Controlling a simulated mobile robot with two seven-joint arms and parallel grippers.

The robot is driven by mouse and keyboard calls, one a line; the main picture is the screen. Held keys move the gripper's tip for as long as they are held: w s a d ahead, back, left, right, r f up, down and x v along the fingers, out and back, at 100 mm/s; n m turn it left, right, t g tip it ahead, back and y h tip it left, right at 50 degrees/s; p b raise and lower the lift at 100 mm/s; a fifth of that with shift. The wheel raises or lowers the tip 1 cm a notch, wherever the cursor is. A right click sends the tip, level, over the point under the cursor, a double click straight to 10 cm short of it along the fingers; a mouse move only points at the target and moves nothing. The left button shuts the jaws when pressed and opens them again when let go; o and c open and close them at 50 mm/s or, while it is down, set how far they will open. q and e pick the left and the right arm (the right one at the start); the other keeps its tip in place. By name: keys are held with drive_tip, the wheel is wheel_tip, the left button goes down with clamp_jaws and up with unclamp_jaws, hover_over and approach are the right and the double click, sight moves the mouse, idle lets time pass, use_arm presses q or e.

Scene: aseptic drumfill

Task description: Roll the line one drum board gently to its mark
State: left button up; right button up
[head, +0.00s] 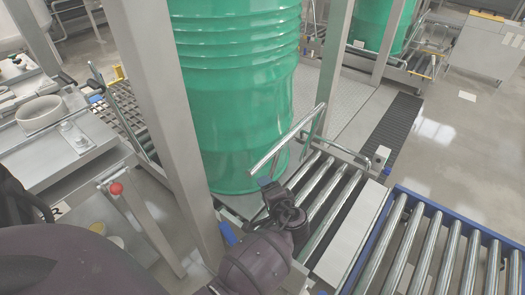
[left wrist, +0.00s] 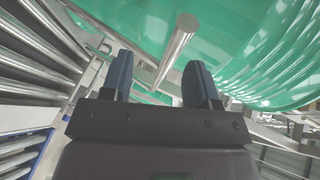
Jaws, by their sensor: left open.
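A large green drum (head: 237,90) stands upright behind a steel post, on a metal surface at the roller line. A bare steel bar handle (head: 287,142) slants in front of the drum's lower right side. My left gripper (head: 270,188) is just below the bar. In the left wrist view, my left gripper (left wrist: 160,78) has its two fingers apart, with the bar's end (left wrist: 176,48) showing between and beyond them. Whether the fingers touch the bar cannot be told. The drum (left wrist: 270,45) fills the upper right there. The drum board and its mark cannot be made out clearly. My right gripper is not in view.
Steel rollers (head: 318,195) lie right of my gripper, with a blue-framed roller conveyor (head: 440,245) beyond. A steel post (head: 170,120) stands close on the left. A red knob (head: 116,188) tops a stand at left. A second green drum (head: 382,25) stands behind.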

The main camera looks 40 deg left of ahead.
use_arm(q)
drive_tip(key=shift+g+y, duration=0.3)
drive_tip(key=shift+y, duration=0.6)
drive_tip(key=shift+w+d+r+b, duration=0.15)
drive_tip(key=shift+w+d+r, duration=0.15)
drive_tip(key=shift+w, duration=0.35)
drive_tip(key=shift+w+d+r+b, duration=0.1)
drive_tip(key=shift+w+d+r, duration=0.1)
drive_tip(key=shift+w+r, duration=0.35)
drive_tip(key=shift+w+d+r+b, duration=0.15)
drive_tip(key=shift+w+d+r, duration=0.1)
drive_tip(key=shift+w, duration=0.5)
